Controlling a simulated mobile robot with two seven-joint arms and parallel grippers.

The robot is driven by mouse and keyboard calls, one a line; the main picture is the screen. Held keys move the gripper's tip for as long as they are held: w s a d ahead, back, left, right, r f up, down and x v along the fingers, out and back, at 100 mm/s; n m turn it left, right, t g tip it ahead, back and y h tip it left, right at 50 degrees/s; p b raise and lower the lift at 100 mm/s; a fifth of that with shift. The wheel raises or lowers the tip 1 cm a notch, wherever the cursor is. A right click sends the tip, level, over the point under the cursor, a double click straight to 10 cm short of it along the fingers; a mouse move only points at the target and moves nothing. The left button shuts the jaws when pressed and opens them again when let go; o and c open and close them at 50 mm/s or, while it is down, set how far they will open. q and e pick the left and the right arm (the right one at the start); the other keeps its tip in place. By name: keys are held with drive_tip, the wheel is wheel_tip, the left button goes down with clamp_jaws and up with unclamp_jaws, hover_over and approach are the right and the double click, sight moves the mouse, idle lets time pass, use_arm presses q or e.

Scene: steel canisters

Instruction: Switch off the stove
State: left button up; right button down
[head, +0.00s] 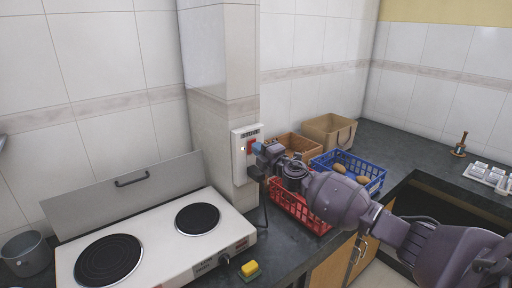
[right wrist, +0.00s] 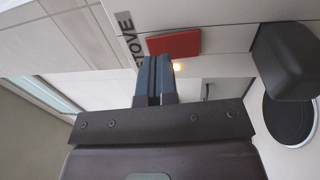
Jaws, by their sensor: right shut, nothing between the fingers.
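The white two-plate stove (head: 155,256) stands on the counter at the left, with black hotplates (head: 108,261) and (head: 198,218). A white switch box (head: 239,166) with a red switch (head: 252,146) is on the pillar behind it. My left gripper is not in view.
A red basket (head: 292,213), a blue basket (head: 371,169) and a tan box (head: 328,132) stand right of the pillar, near my right arm. A grey pot (head: 26,254) stands far left.

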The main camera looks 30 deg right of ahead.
drive_tip(key=shift+w, duration=0.6)
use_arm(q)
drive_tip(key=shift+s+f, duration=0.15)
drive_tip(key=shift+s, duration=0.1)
use_arm(e)
drive_tip(key=shift+w, duration=0.1)
drive_tip(key=shift+w+r, duration=0.15)
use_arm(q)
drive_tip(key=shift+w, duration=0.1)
